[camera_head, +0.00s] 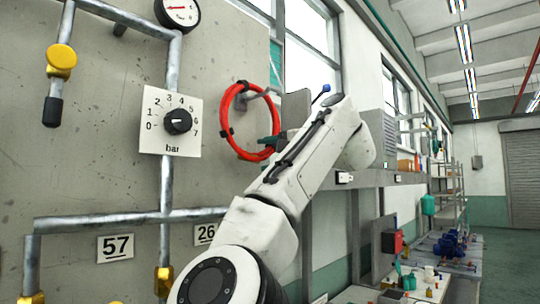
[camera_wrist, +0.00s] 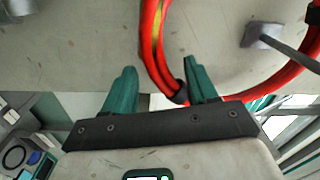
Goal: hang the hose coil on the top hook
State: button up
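The red hose coil (camera_head: 228,118) is a ring of several turns with dark bands, upright against the grey panel in the head view. A grey hook (camera_head: 243,98) stands out from the panel inside the upper part of the ring; whether the coil rests on it I cannot tell. My gripper (camera_head: 270,142) is at the coil's lower right side. In the wrist view, the green fingers of my gripper (camera_wrist: 160,85) are spread, with the coil (camera_wrist: 155,50) passing between them. A dark band sits close to the right finger. The hook (camera_wrist: 262,38) shows inside the ring there.
The grey panel (camera_head: 100,100) carries pipes, a dial (camera_head: 178,121) marked bar, a gauge (camera_head: 178,12) and yellow-handled valves (camera_head: 61,60) left of the coil. Windows and a grey ledge (camera_head: 380,178) lie to the right. A cluttered bench (camera_head: 400,290) stands lower right.

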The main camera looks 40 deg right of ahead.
jog(key=shift+s+f+b, duration=0.1)
jog(key=shift+s+b, duration=0.25)
jog(key=shift+s, duration=0.2)
jog(key=s+b, duration=0.1)
jog(key=s, duration=0.4)
jog(key=s+b, duration=0.2)
jog(key=s, duration=0.2)
jog(key=shift+s+d, duration=0.2)
jog(key=shift+s, duration=0.15)
